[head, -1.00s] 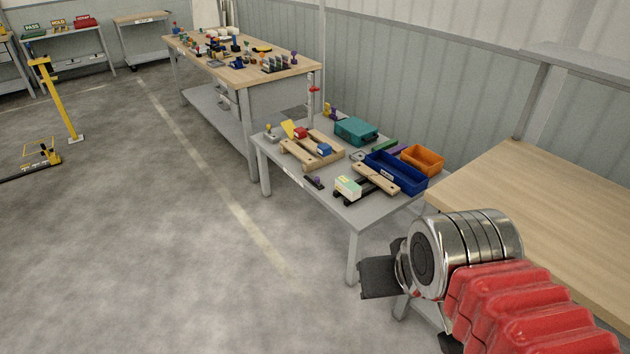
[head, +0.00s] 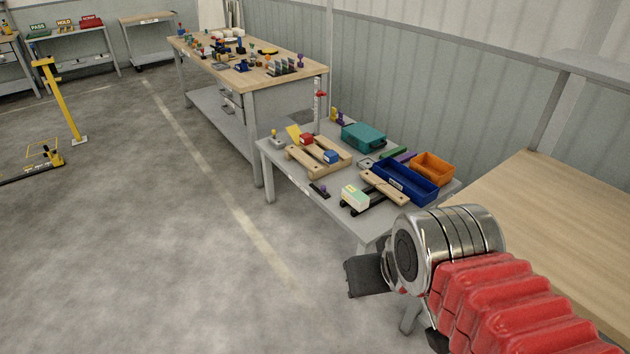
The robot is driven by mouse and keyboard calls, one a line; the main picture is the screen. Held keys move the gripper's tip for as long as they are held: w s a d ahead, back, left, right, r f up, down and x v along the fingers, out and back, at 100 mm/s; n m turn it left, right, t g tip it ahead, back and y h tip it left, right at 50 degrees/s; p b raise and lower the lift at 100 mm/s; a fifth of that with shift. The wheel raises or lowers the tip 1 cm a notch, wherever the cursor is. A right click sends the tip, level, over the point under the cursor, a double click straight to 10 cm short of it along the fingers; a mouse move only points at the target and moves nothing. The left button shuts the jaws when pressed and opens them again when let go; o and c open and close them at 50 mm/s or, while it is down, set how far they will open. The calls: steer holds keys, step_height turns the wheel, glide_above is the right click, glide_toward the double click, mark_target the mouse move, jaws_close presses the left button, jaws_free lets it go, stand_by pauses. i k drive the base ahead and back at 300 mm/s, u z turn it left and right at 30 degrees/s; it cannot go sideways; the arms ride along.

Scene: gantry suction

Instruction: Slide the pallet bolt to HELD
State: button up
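A small wooden pallet (head: 318,157) lies on the grey table (head: 290,172), with a red block (head: 306,139) and a blue block (head: 331,156) on it. At the table's front edge, beside the pallet, is a small dark bar with a purple knob (head: 321,189); it may be the pallet bolt, but no HELD mark is legible. My gripper (head: 366,275) shows as a dark grey block at the end of my arm, below and in front of the table's near corner, apart from the bar. Its fingers cannot be made out.
The table also holds a blue bin (head: 408,190), an orange bin (head: 432,166), a teal case (head: 363,137) and a pale green-topped box (head: 354,197). A wooden workbench (head: 560,225) stands close on the right. The floor (head: 150,260) to the left is clear.

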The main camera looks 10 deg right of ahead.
mark_target(322, 188)
steer(key=u, duration=0.3)
steer(key=i, duration=0.75)
steer(key=u, duration=0.4)
steer(key=i, duration=1.45)
steer(key=z, duration=0.6)
steer(key=i, duration=0.95)
steer(key=z, duration=0.5)
